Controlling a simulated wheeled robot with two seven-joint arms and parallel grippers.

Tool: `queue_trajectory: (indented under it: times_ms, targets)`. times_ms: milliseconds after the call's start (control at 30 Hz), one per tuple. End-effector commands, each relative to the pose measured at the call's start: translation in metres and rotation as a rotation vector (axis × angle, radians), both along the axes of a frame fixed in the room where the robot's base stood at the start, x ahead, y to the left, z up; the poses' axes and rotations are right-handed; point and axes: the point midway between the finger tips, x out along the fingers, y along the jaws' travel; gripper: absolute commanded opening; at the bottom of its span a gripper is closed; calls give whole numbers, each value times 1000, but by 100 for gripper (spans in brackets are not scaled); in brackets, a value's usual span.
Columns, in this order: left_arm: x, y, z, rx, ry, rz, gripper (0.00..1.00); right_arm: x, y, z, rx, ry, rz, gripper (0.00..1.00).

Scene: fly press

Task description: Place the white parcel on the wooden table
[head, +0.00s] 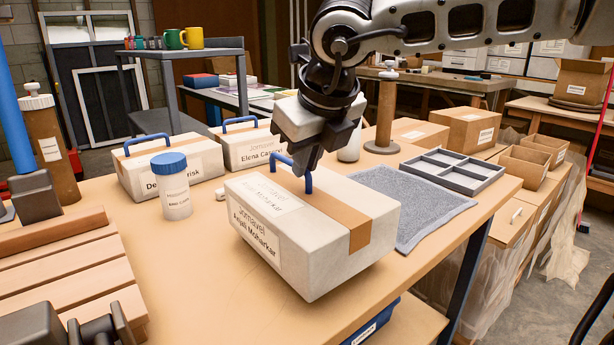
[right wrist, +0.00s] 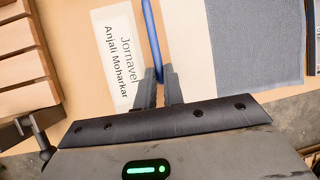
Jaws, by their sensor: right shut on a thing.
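The white parcel (head: 315,232) has a tan band, a blue handle and a label reading "Jornavel Anjali Moharkar". It is over the front part of the wooden table (head: 240,285) and looks slightly tilted; I cannot tell whether its underside touches the top. My right gripper (head: 308,172) is above it, shut on the blue handle. In the right wrist view the fingers (right wrist: 160,80) pinch the handle (right wrist: 152,40), with the label beside them. Two similar white parcels, one (head: 172,168) at the back left and one (head: 247,145) behind, stand on the table.
A white bottle with a blue lid (head: 175,187) stands left of the held parcel. A grey mat (head: 412,202) and a divided grey tray (head: 452,170) lie to the right. A slatted wooden bench (head: 72,275) is at the left. Bare tabletop shows in front.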

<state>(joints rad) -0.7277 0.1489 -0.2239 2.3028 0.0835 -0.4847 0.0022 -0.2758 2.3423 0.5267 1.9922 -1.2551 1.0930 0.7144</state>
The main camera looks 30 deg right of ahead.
Motion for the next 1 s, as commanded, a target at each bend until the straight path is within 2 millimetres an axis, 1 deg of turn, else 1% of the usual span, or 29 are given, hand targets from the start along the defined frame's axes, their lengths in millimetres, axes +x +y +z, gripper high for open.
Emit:
queue_trajectory:
  times_ms: [100,200,533,700,733,767,800,1000]
  targets:
    - [1,0,-2,-1,-2,-1,0,0,0,-16,0,-3,1,0]
    - [1,0,-3,-2,-1,0,0,0,1,-24,0,-5,1,0]
    - [2,-1,-2,-2,-2,-2,0,0,1,-26,0,-7,1,0]
    - [1,-2,-6,-4,4,-5,0,0,1,-28,0,-7,1,0]
    - [1,-2,-6,-4,5,-6,0,-1,1,-30,0,1,0,18]
    - [2,-2,-6,-3,7,-6,0,-1,1,-30,0,1,0,26]
    - [2,-3,-6,-3,7,-6,0,-1,1,-30,0,1,0,32]
    - [2,-3,-7,-3,7,-7,0,-1,1,-30,0,1,0,32]
